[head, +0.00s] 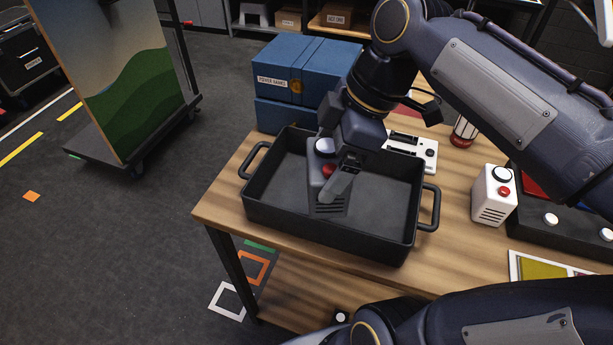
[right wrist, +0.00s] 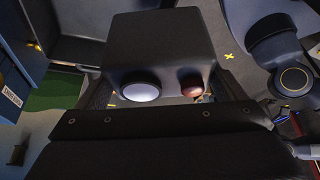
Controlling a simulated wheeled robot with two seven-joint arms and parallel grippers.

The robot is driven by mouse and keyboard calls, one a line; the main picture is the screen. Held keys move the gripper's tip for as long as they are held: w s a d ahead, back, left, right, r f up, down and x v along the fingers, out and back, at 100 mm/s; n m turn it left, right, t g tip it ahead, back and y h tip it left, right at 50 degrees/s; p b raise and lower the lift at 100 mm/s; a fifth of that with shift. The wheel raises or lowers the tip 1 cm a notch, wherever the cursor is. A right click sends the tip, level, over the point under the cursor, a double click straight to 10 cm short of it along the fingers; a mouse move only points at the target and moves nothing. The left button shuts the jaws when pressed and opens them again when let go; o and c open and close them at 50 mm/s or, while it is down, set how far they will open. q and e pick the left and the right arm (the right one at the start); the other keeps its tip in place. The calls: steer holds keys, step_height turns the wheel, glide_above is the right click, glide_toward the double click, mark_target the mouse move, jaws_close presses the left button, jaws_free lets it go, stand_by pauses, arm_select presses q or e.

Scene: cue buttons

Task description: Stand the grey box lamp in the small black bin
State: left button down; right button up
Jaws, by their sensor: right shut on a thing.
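The grey box lamp (head: 316,178), with a pale dome and a red button, is inside the outline of the black bin (head: 262,213). It looks roughly upright, with its slotted face toward the front. My right gripper (head: 345,178) reaches down from above and is shut on the lamp, covering part of it. In the right wrist view the lamp (right wrist: 160,50) sits between the fingers, its dome and red button toward the gripper. I cannot tell whether its base touches the bin floor. My left gripper is not in view.
Blue boxes (head: 305,70) stand behind the bin. A white box lamp (head: 494,197) and a black button panel (head: 545,235) stand to the right, and a white console (head: 410,150) behind. The bin is near the wooden table's (head: 225,205) left edge.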

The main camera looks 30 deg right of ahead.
steer(key=w+f, duration=0.1)
steer(key=w, duration=0.1)
steer(key=w+d+f, duration=0.1)
steer(key=w, duration=0.3)
steer(key=shift+w+d+f+p, duration=0.2)
steer(key=shift+d+f+p, duration=0.1)
steer(key=shift+d+f, duration=0.1)
steer(key=shift+w+d+f, duration=0.2)
steer(key=shift+w+f, duration=0.7)
steer(key=shift+f, duration=0.65)
steer(key=shift+w+d+f, duration=0.25)
steer(key=shift+w+f, duration=0.65)
steer(key=shift+f, duration=0.7)
steer(key=shift+w+d+f, duration=0.2)
steer(key=shift+w+f, duration=0.7)
steer(key=shift+f, duration=0.65)
steer(key=shift+f+b, duration=0.15)
steer(key=shift+b, duration=0.2)
steer(key=o, duration=1.1)
steer(key=shift+c, duration=0.2)
